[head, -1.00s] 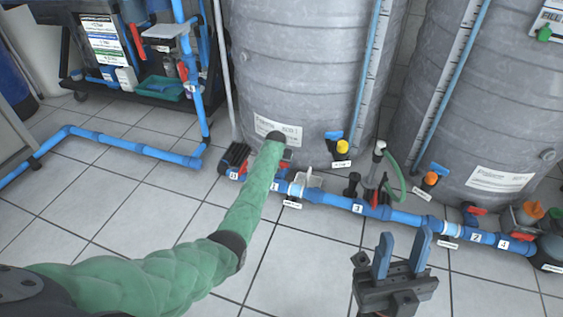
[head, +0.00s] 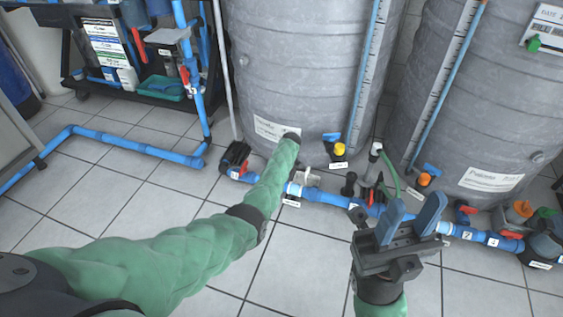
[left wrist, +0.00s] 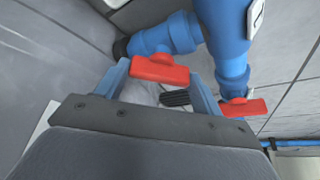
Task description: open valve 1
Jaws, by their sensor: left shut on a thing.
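In the left wrist view, a red valve handle (left wrist: 160,69) sits between the two blue-grey fingers of my left gripper (left wrist: 158,76), which is shut on it. The handle is on a blue pipe fitting beside the grey tank. I cannot read a number on this valve. In the head view my green left arm reaches down to the left end of the blue pipe (head: 328,198) and hides the left gripper and handle. My right gripper (head: 414,207) is open and empty, in front of the pipe's middle.
A second red handle (left wrist: 245,107) is close to the right finger of my left gripper. Two grey tanks (head: 295,75) (head: 497,125) stand behind the pipe, with yellow (head: 339,149) and orange (head: 424,179) fittings low down. The tiled floor (head: 320,265) in front is clear.

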